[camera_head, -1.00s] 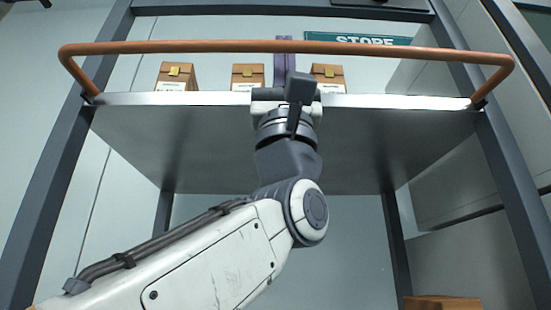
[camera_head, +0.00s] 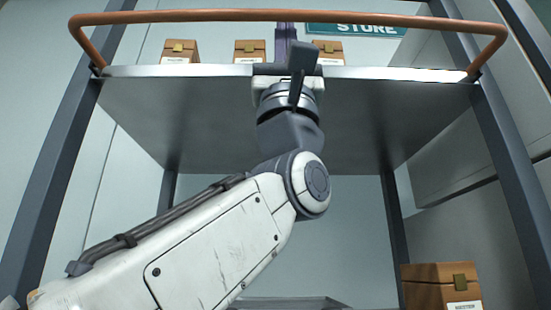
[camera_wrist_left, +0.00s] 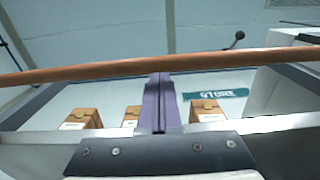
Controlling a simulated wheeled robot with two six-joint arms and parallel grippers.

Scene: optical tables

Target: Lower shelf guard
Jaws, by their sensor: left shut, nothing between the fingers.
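The shelf guard (camera_head: 290,15) is a copper-coloured bar with bent ends, standing raised above the front edge of the metal shelf (camera_head: 160,72). It also crosses the left wrist view (camera_wrist_left: 90,72). My left gripper (camera_head: 285,30) is at the middle of the shelf's front edge, with its purple fingers shut, empty and pointing up. In the left wrist view the fingertips (camera_wrist_left: 159,78) reach the bar's lower edge in the picture; I cannot tell whether they touch it. The gripper's body hides part of the shelf edge. My right gripper is not in view.
Several small brown boxes (camera_head: 180,50) stand on the shelf behind the bar. A green STORE sign (camera_head: 355,29) is on the wall behind. Dark posts (camera_head: 60,165) frame the shelf on both sides. Another brown box (camera_head: 425,293) is at lower right. Below the shelf is open space.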

